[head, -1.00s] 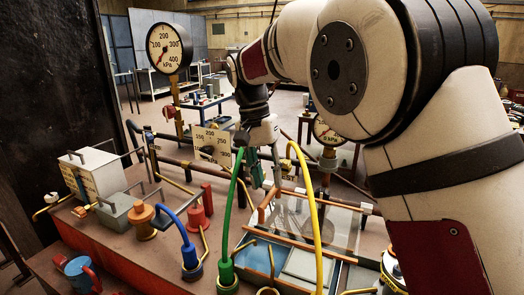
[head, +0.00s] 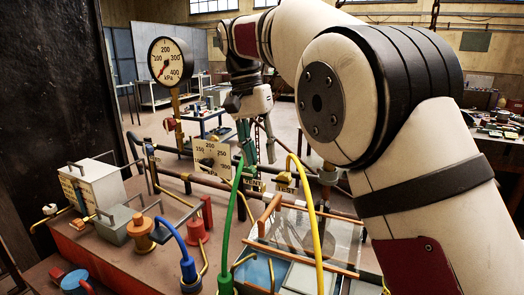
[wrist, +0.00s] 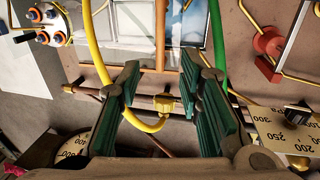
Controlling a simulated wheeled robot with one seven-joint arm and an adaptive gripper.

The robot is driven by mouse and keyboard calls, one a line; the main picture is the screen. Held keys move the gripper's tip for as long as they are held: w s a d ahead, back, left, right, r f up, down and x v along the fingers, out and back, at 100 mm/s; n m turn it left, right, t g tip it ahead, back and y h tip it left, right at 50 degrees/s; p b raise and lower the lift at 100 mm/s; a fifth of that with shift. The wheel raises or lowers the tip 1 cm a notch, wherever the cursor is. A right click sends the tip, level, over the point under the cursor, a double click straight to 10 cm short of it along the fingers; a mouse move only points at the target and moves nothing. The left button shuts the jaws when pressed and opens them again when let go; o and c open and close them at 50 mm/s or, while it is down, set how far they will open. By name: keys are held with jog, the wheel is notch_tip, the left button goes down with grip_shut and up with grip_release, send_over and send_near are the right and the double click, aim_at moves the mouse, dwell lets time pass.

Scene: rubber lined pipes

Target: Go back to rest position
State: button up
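My gripper (head: 257,142) hangs from the raised arm above the pipework and points down. Its two green-padded fingers are spread apart and empty. In the wrist view the open fingers (wrist: 163,90) have a wide gap between them. A yellow hose (head: 316,225) and a brass fitting (wrist: 164,104) show below that gap, and nothing is gripped. The green hose (head: 230,225) rises just left of and below the gripper in the head view.
A round pressure gauge (head: 170,60) stands on a post at left. A square dial plate (head: 212,157) is near the gripper. A blue hose (head: 180,245), a red fitting (head: 197,230), grey boxes (head: 93,184) and a clear panel (head: 320,238) crowd the bench. Open floor lies behind.

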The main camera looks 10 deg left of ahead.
jog(key=s+d+r+n+t+y, duration=0.1)
jog(key=s+d+r, duration=0.3)
jog(key=d, duration=0.5)
jog(key=s+d+r+n+t+y, duration=0.1)
jog(key=s+d, duration=0.6)
jog(key=d, duration=0.1)
jog(key=s+d+f+t, duration=0.1)
jog(key=s+d+f, duration=0.2)
jog(key=s, duration=0.3)
jog(key=s+d+f+n+t, duration=0.1)
jog(key=s+d+f, duration=0.2)
jog(key=s, duration=0.3)
jog(key=s+d+f+t, duration=0.2)
jog(key=s+f, duration=0.2)
jog(key=s, duration=0.2)
jog(key=shift+d+f+n, duration=0.3)
jog(key=shift+d+f, duration=0.05)
jog(key=shift+d, duration=0.05)
